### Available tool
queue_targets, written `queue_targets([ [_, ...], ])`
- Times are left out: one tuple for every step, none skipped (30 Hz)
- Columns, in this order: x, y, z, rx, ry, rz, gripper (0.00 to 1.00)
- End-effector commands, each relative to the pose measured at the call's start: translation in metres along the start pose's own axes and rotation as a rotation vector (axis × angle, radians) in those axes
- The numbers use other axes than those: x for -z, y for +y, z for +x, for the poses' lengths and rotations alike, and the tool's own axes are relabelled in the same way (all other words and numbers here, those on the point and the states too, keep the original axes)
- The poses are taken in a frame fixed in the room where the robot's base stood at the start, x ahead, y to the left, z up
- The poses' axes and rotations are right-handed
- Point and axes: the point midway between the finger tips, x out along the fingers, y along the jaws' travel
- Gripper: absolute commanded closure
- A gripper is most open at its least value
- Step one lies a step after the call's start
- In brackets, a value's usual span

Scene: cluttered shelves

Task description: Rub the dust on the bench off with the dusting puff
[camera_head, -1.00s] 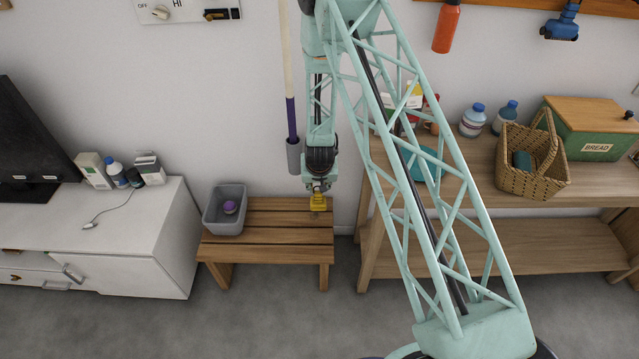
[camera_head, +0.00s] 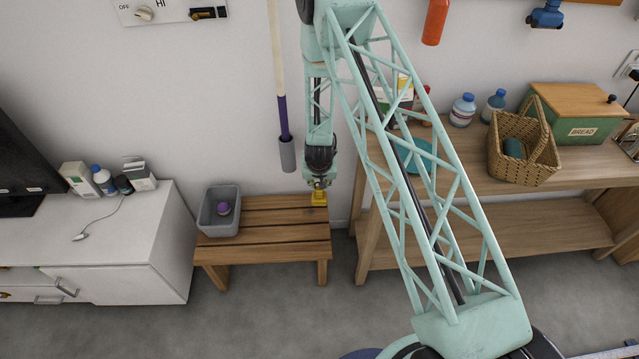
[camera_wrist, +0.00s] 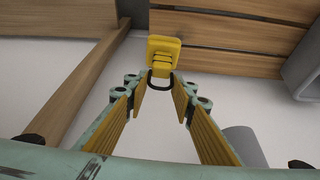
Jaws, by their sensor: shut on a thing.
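The wooden slatted bench (camera_head: 262,232) stands against the wall, left of the shelves. My gripper (camera_head: 319,186) points down over the bench's back right end. It is shut on the dusting puff (camera_head: 319,198), a yellow block at or just above the back slat; I cannot tell whether it touches. In the wrist view, the puff (camera_wrist: 163,47) shows as a yellow pad with a dark loop by my gripper's fingertips (camera_wrist: 160,88), with the bench slats (camera_wrist: 220,32) behind it. I cannot make out dust on the bench.
A grey bin (camera_head: 207,222) with a purple-topped item (camera_head: 223,209) stands at the bench's left end. A grey-ended pole (camera_head: 287,155) hangs behind the bench. A white cabinet (camera_head: 150,245) stands left, wooden shelves (camera_head: 480,240) right. The bench's middle and front slats look clear.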

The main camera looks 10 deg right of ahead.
Motion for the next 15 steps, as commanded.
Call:
queue_targets([
  [-0.001, 0.000, 0.001, 0.000, 0.000, 0.000, 0.88],
  [-0.001, 0.000, 0.002, 0.000, 0.000, 0.000, 0.88],
  [-0.001, 0.000, 0.003, 0.000, 0.000, 0.000, 0.88],
  [-0.002, 0.000, 0.004, 0.000, 0.000, 0.000, 0.88],
  [-0.002, 0.000, 0.005, 0.000, 0.000, 0.000, 0.88],
  [-0.003, 0.000, 0.007, 0.000, 0.000, 0.000, 0.88],
  [-0.004, 0.000, 0.008, 0.000, 0.000, 0.000, 0.88],
  [-0.004, 0.000, 0.010, 0.000, 0.000, 0.000, 0.88],
  [-0.005, 0.000, 0.012, 0.000, -0.001, 0.000, 0.88],
  [-0.006, 0.000, 0.014, 0.000, -0.001, 0.000, 0.88],
  [-0.007, 0.000, 0.016, 0.000, -0.001, 0.000, 0.88],
  [-0.008, 0.000, 0.018, 0.000, -0.001, 0.000, 0.88],
  [-0.009, 0.000, 0.020, 0.000, -0.001, -0.001, 0.88],
  [-0.010, 0.000, 0.022, 0.000, -0.001, -0.001, 0.88],
  [-0.011, 0.000, 0.025, 0.000, -0.001, 0.000, 0.88],
])
